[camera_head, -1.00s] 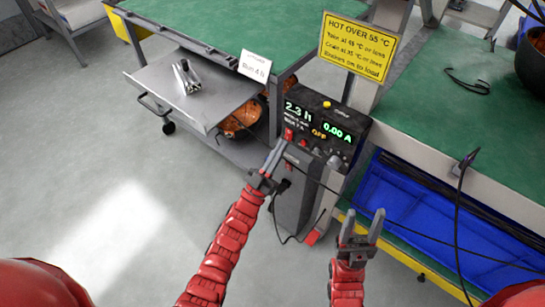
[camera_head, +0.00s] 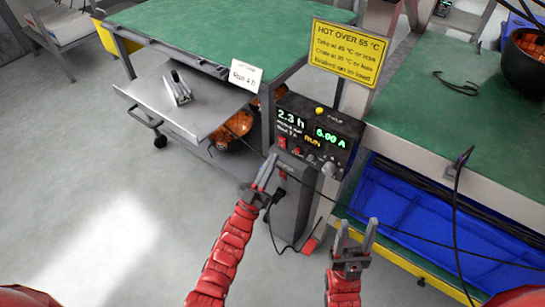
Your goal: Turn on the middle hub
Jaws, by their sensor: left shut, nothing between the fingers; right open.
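A black control box (camera_head: 318,140) stands between the two benches. Its lit displays show 2.3 h, 5.00 A and an orange RUN. A red switch (camera_head: 283,143) is at its left front, with knobs to the right. My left gripper (camera_head: 270,160) is shut and empty, its tips just below the red switch; I cannot tell whether they touch the box. My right gripper (camera_head: 357,228) is open and empty, below and right of the box. Round copper-coloured parts (camera_head: 238,124) sit under the left bench, partly hidden. I cannot tell which thing is the middle hub.
A yellow sign (camera_head: 347,52) reads HOT OVER 55 °C. A grey shelf (camera_head: 195,112) juts out at left with a metal tool on it. A blue bin (camera_head: 395,210) is under the right green bench. A black cable crosses in front. The left floor is clear.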

